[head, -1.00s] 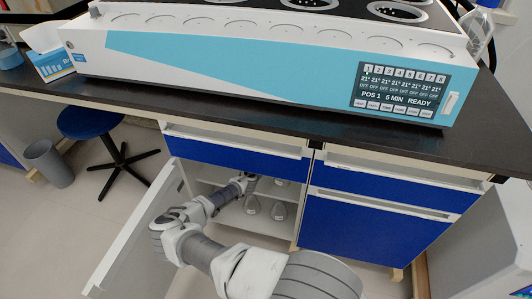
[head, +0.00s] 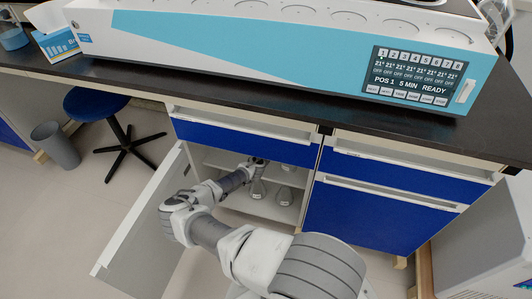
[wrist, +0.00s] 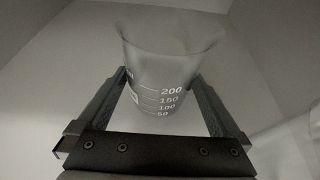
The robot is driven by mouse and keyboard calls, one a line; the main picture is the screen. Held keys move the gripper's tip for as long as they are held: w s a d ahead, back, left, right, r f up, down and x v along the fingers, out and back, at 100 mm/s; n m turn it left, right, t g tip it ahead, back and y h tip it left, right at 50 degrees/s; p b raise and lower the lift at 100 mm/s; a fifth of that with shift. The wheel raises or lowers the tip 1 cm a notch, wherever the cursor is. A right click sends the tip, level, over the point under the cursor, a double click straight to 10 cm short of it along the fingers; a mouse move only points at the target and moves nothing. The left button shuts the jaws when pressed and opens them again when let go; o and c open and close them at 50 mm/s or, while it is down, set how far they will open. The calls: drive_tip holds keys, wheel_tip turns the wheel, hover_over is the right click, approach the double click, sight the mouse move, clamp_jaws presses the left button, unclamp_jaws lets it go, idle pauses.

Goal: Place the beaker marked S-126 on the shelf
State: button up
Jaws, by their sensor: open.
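A clear glass beaker (wrist: 160,60) with white volume marks stands between the fingers of my gripper (wrist: 160,80) in the wrist view. The fingers are open on either side of it, apart from its walls. Part of a white label shows at its left side, but its marking is not readable. In the head view my gripper (head: 258,164) is inside the open cabinet at the upper shelf (head: 218,161), partly hidden by my arm.
Glass vessels (head: 284,196) stand on the lower cabinet board. The open cabinet door (head: 145,222) swings out to the left of my arm. A blue stool (head: 97,102) and grey bin (head: 57,145) stand left.

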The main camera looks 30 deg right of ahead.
drive_tip(key=p+v, duration=0.1)
drive_tip(key=v, duration=0.4)
drive_tip(key=shift+s+a+r+p, duration=0.15)
drive_tip(key=shift+a+p, duration=0.15)
drive_tip(key=shift+p, duration=0.05)
drive_tip(key=s+a+m+g, duration=0.5)
drive_tip(key=s+a+m, duration=0.3)
drive_tip(key=s+a, duration=0.4)
drive_tip(key=s+a+r+m+g+y, duration=0.1)
drive_tip(key=a+r+m+g+y, duration=0.2)
drive_tip(key=a+r+m+y, duration=0.55)
drive_tip(key=s+a+r+m+t+y, duration=0.1)
drive_tip(key=s+a+r+m, duration=0.15)
drive_tip(key=r, duration=0.75)
drive_tip(key=s+a+r+m+y, duration=0.15)
drive_tip(key=a+r, duration=0.25)
drive_tip(key=r, duration=0.5)
drive_tip(key=s+a+r+m+t, duration=0.1)
drive_tip(key=a+r+m, duration=0.15)
drive_tip(key=r, duration=0.75)
drive_tip(key=s+d+r+m+t+h, duration=0.1)
drive_tip(key=s+d+r+m+t, duration=0.1)
drive_tip(key=s+r, duration=0.9)
drive_tip(key=shift+s+d+r+m+t, duration=0.3)
drive_tip(key=shift+s+d+m, duration=0.3)
drive_tip(key=shift+d+m, duration=0.15)
